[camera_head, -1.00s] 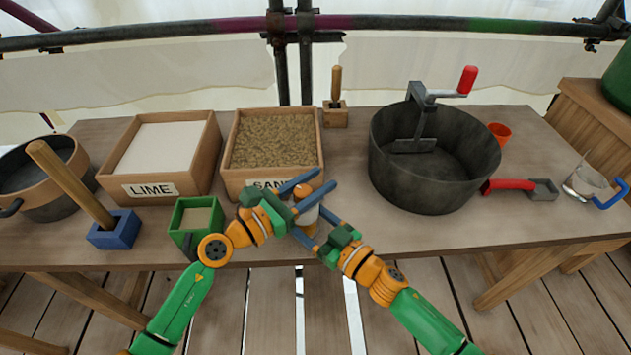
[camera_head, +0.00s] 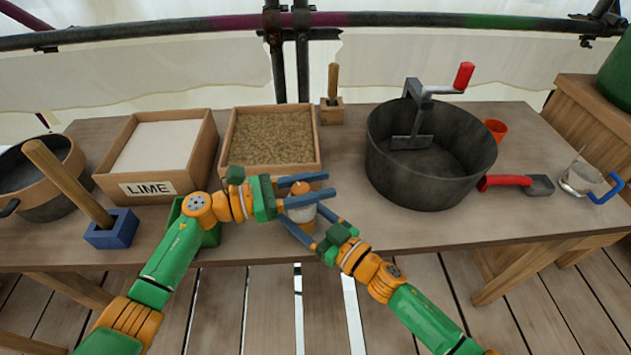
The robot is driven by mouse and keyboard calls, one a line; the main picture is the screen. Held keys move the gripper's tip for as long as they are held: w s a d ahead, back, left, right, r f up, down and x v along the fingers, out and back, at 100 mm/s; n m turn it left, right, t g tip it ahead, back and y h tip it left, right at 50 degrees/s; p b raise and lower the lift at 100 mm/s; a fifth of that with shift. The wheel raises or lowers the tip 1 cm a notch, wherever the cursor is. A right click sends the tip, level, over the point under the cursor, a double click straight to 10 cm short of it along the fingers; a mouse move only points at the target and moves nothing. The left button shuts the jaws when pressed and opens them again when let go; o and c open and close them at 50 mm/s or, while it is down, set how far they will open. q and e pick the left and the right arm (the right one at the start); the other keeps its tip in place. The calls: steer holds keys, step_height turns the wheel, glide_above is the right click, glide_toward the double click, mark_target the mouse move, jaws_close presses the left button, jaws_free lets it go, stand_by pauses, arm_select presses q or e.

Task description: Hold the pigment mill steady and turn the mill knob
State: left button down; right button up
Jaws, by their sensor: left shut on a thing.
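The pigment mill (camera_head: 301,214) is a small upright piece with a pale body and an orange-brown base, at the table's front edge below the sand box. Its brown mill knob (camera_head: 300,188) is on top. My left gripper (camera_head: 318,187) comes in from the left, its blue fingers shut on the knob. My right gripper (camera_head: 305,226) comes in from the lower right, lower down, with a blue finger on each side of the mill body, and looks shut on it. The fingers hide parts of the mill.
A green box (camera_head: 180,212) is partly behind my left arm. The lime box (camera_head: 205,150) and sand box (camera_head: 228,150) stand behind. A blue-headed mallet (camera_head: 112,230) is at left, a large dark pot (camera_head: 430,185) at right. The table is clear between mill and pot.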

arm_select(q)
steer(key=shift+s+f+m+g, duration=0.1)
steer(key=shift+s+m+g, duration=0.1)
steer(key=shift+m+g, duration=1.25)
steer(key=shift+s+g, duration=0.1)
steer(key=shift+g, duration=0.55)
steer(key=shift+c, duration=2.1)
jaws_free()
step_height(320, 180, up, 10)
steer(key=shift+h, duration=0.3)
